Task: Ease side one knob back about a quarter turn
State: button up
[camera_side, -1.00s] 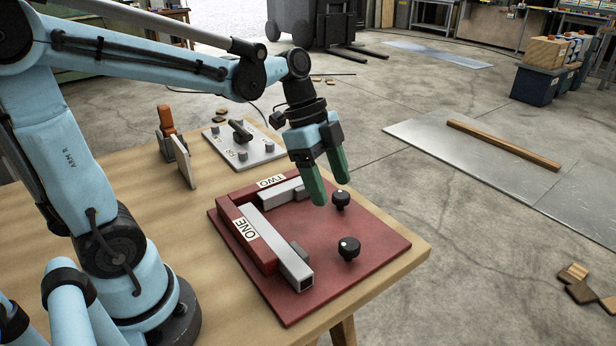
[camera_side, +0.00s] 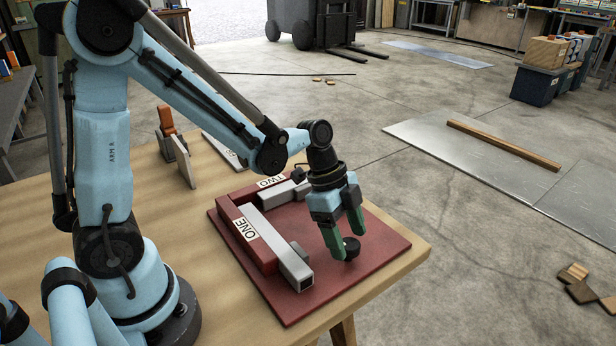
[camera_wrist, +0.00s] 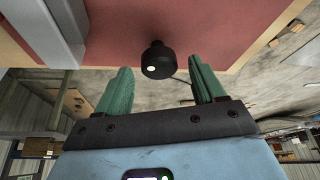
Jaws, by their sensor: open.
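The side one knob (camera_side: 352,247) is a short black round knob with a white dot, at the front right of the red board (camera_side: 385,240). My gripper (camera_side: 348,243) is open with its green fingers pointing down at this knob, one on each side. In the wrist view the knob (camera_wrist: 158,62) sits between the two fingertips, with a visible gap to each finger; it does not look gripped. The ONE label (camera_side: 247,230) is on the red bracket beside the grey square tube (camera_side: 275,248).
The TWO side's grey tube (camera_side: 280,193) and its label lie at the back of the board.

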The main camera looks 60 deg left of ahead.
jog(key=shift+d+f, duration=0.1)
jog(key=shift+f, duration=0.25)
jog(key=c, duration=1.1)
jog(key=shift+o, duration=0.2)
